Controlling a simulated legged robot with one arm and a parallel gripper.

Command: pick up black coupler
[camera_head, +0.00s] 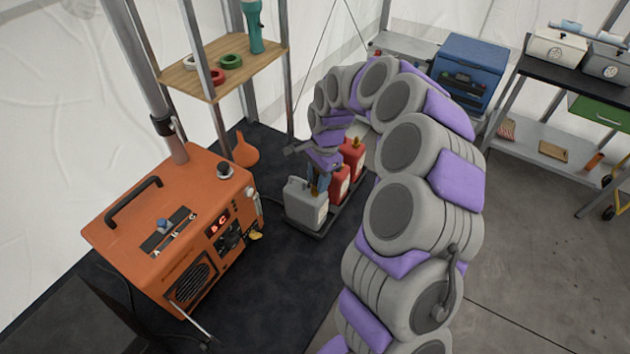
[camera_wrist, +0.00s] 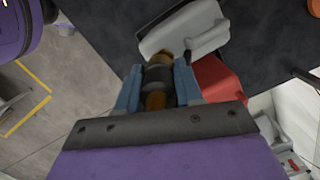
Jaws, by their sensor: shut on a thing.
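My gripper (camera_wrist: 158,85) is shut on a dark band with brass-coloured ends, which looks like the black coupler (camera_wrist: 158,77), between its two blue fingers. In the wrist view, a grey can (camera_wrist: 190,28) lies just beyond the coupler's far end; I cannot tell whether they touch. In the head view, my gripper (camera_head: 318,180) is low over the grey can (camera_head: 303,203), at the end of my bent arm. The coupler is too small and too covered there to make out clearly.
Red cans (camera_head: 354,156) stand behind the grey can in a dark tray (camera_head: 322,226). An orange generator (camera_head: 178,225) stands to the left, with a wooden shelf (camera_head: 185,82) behind it. A blue box (camera_head: 468,68) is at the back. Open floor (camera_head: 535,260) lies to the right.

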